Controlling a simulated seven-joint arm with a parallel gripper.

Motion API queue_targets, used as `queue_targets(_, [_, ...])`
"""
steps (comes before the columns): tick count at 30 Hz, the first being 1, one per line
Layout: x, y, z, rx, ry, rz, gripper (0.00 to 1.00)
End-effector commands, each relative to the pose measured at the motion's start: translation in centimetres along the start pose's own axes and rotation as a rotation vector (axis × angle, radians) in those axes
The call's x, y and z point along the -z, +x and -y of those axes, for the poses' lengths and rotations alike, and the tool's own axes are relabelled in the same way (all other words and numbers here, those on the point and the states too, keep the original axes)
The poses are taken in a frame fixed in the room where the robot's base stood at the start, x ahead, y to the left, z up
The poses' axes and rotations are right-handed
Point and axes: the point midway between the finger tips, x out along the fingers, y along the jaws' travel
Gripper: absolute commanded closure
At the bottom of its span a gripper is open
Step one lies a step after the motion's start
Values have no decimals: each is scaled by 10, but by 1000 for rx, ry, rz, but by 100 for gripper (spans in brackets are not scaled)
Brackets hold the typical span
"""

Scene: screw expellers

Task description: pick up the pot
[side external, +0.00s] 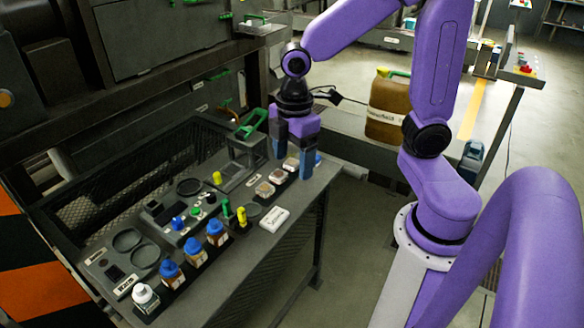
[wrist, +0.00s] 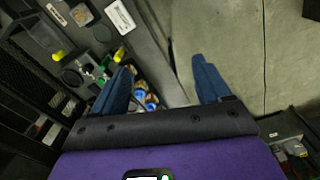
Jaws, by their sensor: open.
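No single thing is clearly marked as the pot; I cannot tell which container it is. Small blue-capped bottles (side external: 216,232) stand in a row on the bench's front part, with a white-capped bottle (side external: 145,297) at the near end. Blue caps (wrist: 140,96) also show in the wrist view beside my left-hand finger. Small square light-topped containers (side external: 265,190) sit at the bench's far end, close to my gripper. My gripper (side external: 291,168) points down there, open. In the wrist view the open gripper (wrist: 160,68) has nothing between its fingertips.
A grey bench (side external: 262,255) carries dark control panels with round dials and coloured knobs. A white label block (side external: 274,219) lies near its edge. Mesh guarding (side external: 120,195) borders the back. A brown canister (side external: 386,108) stands behind. Open floor (side external: 365,230) lies right of the bench.

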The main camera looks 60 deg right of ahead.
Motion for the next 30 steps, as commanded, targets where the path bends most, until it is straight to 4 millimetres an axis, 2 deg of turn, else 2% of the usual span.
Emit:
queue_targets(1, [-2,4,-21,2,-7,5,23])
queue_targets(5, [-14,14,-73,4,-60,9,23])
queue_targets(8, [-31,24,-112,5,-101,11,23])
queue_targets(14, [-85,48,-183,9,-184,14,23])
queue_targets(18, [-134,67,-221,13,-238,15,23])
queue_targets(21, [-166,78,-238,14,-272,15,23])
queue_targets(24, [-188,86,-247,14,-297,15,23])
queue_targets(27, [-200,90,-251,15,-312,14,23])
queue_targets(30, [-204,97,-252,16,-319,14,23])
